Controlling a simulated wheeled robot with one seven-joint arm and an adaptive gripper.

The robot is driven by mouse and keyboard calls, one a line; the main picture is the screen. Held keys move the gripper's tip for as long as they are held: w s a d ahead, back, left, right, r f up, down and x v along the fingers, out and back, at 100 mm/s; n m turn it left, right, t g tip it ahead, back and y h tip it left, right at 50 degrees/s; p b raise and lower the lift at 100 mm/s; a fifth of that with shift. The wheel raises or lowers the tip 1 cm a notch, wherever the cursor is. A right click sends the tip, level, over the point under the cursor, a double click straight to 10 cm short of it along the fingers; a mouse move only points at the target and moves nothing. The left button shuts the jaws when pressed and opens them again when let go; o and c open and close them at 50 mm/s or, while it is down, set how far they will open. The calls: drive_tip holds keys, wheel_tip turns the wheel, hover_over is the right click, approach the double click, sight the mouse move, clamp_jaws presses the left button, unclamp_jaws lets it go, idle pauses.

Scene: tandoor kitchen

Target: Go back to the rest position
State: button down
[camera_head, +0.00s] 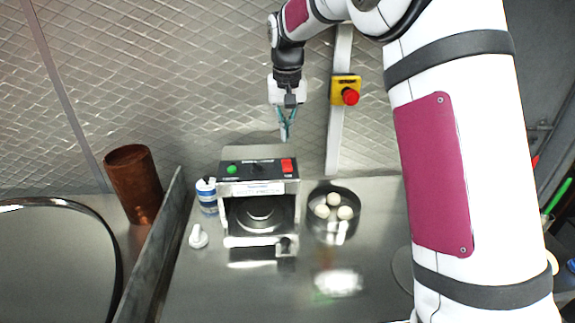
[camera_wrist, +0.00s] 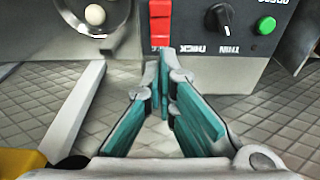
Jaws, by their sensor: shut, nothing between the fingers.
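My gripper (camera_head: 286,138) hangs from my arm above and behind the dough press machine (camera_head: 259,200). Its fingers point down and are shut with nothing between them. In the wrist view my gripper (camera_wrist: 164,54) shows its two teal fingers meeting at the tips. Beyond them is the machine's dark control panel (camera_wrist: 197,45), with a red switch, a black knob and a green button. The fingertips overlap the panel in the picture; I cannot tell the gap. My white arm with its magenta panel fills the right of the head view.
A dark bowl (camera_head: 334,229) with several pale dough balls stands right of the machine. A blue and white can (camera_head: 206,196) and a small white object (camera_head: 198,237) stand left. A copper cylinder (camera_head: 134,184) is farther left. A yellow box with a red button (camera_head: 346,91) is on the wall post.

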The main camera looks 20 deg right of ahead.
drive_tip(key=s+r+n+t, duration=0.1)
drive_tip(key=s+r, duration=0.2)
drive_tip(key=s, duration=0.6)
drive_tip(key=s+r+t, duration=0.1)
drive_tip(key=s+r, duration=0.2)
drive_tip(key=s, duration=0.6)
drive_tip(key=s+r+n, duration=0.1)
drive_tip(key=s+r, duration=0.3)
drive_tip(key=s, duration=0.5)
drive_tip(key=s+f+t, duration=0.1)
drive_tip(key=s+f, duration=0.3)
drive_tip(key=s, duration=0.6)
drive_tip(key=shift+s+f, duration=0.35)
drive_tip(key=shift+s, duration=0.05)
drive_tip(key=shift+d, duration=0.1)
